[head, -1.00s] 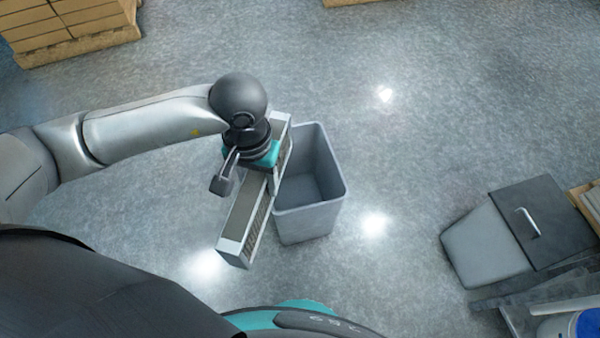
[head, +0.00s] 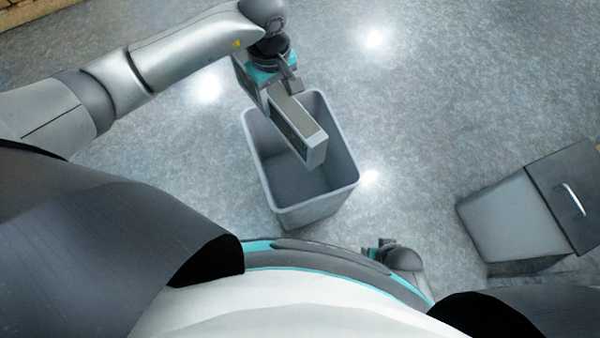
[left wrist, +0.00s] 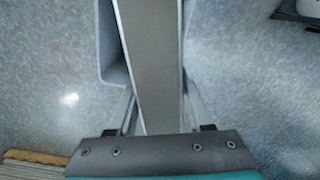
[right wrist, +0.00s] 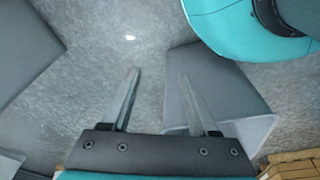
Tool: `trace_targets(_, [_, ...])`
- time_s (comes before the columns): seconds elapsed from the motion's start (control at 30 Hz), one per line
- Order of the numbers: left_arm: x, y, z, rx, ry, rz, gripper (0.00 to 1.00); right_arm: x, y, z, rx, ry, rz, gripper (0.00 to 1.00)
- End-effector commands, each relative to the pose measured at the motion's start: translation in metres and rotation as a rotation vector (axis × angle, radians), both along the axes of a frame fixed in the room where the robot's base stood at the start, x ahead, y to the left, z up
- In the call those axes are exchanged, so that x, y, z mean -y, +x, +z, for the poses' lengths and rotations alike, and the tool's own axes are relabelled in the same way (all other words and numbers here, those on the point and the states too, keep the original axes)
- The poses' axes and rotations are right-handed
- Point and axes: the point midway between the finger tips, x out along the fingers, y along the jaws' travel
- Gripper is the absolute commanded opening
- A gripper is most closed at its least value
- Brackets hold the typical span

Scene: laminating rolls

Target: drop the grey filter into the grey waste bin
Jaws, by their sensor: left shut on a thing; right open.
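The grey filter (head: 300,113), a long boxy panel with a pale frame, is held by my left gripper (head: 272,90). It slants over the open grey waste bin (head: 347,158), its near end above the opening and its far end by the bin's far left rim. In the left wrist view the filter (left wrist: 150,60) runs between the fingers (left wrist: 160,112), with part of the bin (left wrist: 108,45) behind it at left. My right gripper (right wrist: 158,85) is open and empty in the right wrist view. The filter hides part of the bin's inside.
A grey container with a dark, handled lid (head: 555,195) stands at the right in the head view. The floor (head: 440,100) between it and the bin is clear. Cardboard boxes (right wrist: 290,165) show at the lower right of the right wrist view.

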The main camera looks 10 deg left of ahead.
Motion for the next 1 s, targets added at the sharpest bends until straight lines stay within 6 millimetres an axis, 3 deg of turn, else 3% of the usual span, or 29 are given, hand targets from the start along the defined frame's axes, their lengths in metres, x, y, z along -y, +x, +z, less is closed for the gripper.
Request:
trace_targets(0.03, [0.002,0.007,-0.021,0.002,-0.003,0.072,0.0,-0.002,0.01,-0.005,0.016,0.003,-0.002,0.6])
trace_targets(0.2, [0.006,0.026,-0.066,0.0,-0.004,0.33,0.0,-0.006,0.037,0.01,0.054,0.008,-0.007,0.6])
trace_targets(0.5, [0.012,0.05,-0.14,0.0,-0.002,0.753,0.0,-0.009,0.061,0.047,0.116,0.016,-0.013,0.6])
trace_targets(0.7, [0.015,0.057,-0.167,0.002,-0.003,0.928,0.0,-0.008,0.064,0.067,0.141,0.018,-0.016,0.6])
trace_targets(1.0, [0.016,0.058,-0.182,0.003,-0.002,0.988,0.0,-0.011,0.066,0.083,0.183,0.029,-0.011,0.6])
